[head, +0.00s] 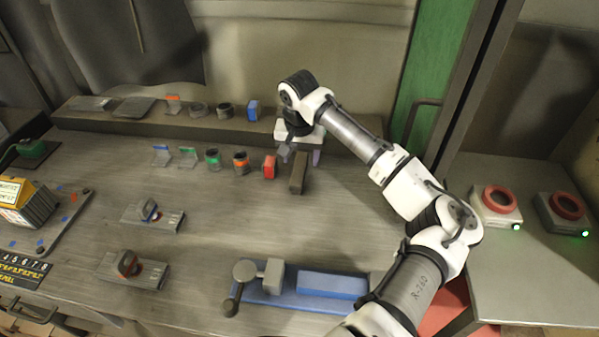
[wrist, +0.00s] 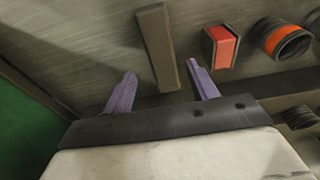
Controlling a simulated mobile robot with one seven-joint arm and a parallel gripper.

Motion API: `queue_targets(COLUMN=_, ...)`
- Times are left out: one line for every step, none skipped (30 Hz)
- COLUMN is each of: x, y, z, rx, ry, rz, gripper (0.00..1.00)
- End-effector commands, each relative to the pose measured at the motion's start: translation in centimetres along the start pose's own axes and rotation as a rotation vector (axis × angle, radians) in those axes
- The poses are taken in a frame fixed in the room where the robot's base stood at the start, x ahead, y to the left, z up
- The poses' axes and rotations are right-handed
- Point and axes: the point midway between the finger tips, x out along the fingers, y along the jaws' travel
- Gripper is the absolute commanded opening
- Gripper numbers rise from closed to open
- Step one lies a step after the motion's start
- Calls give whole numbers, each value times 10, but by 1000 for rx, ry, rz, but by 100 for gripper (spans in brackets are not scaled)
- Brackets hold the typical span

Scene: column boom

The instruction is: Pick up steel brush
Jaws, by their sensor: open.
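A dark brown, narrow block, which seems to be the steel brush (head: 298,180), lies on the wooden bench in front of the raised back ledge. Its bristles cannot be made out. In the wrist view the brush (wrist: 158,42) runs lengthwise, its near end between the two purple fingers with a gap on each side. My gripper (head: 301,155) is open and empty at the far end of the brush in the head view, and its fingers (wrist: 161,72) show apart in the wrist view. I cannot tell how high the fingers are above the bench.
A red block (head: 269,167) lies close left of the brush, with an orange-banded ring (head: 241,163) beyond it. A blue block (head: 253,110) and other pieces stand on the back ledge (head: 190,124). A blue vise-like fixture (head: 300,284) is nearer. The bench right of the brush is clear.

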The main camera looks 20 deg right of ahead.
Motion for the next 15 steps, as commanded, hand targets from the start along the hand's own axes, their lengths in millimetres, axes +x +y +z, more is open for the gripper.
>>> queue_targets(x=2, y=0, z=0, rx=0, ry=0, rz=1, gripper=58)
queue_targets(x=3, y=0, z=0, rx=0, ry=0, rz=1, gripper=58)
queue_targets(x=5, y=0, z=0, rx=0, ry=1, rz=1, gripper=58)
queue_targets(x=7, y=0, z=1, rx=0, ry=1, rz=0, gripper=58)
queue_targets(x=10, y=-1, z=1, rx=-1, ry=1, rz=0, gripper=58)
queue_targets(x=14, y=-1, z=2, rx=-1, ry=1, rz=0, gripper=58)
queue_targets(x=18, y=-2, z=2, rx=-1, ry=1, rz=0, gripper=58)
queue_targets(x=21, y=-2, z=3, rx=-1, ry=1, rz=1, gripper=58)
queue_targets(x=27, y=-2, z=3, rx=-2, ry=1, rz=2, gripper=58)
queue_targets(x=30, y=-3, z=4, rx=-2, ry=2, rz=2, gripper=58)
queue_targets(x=34, y=-4, z=4, rx=-1, ry=2, rz=1, gripper=58)
queue_targets(x=40, y=-4, z=5, rx=-1, ry=1, rz=2, gripper=58)
queue_targets(x=44, y=-4, z=4, rx=-1, ry=1, rz=2, gripper=58)
queue_targets(x=47, y=-4, z=4, rx=-1, ry=1, rz=2, gripper=58)
queue_targets(x=50, y=-4, z=4, rx=-1, ry=2, rz=0, gripper=58)
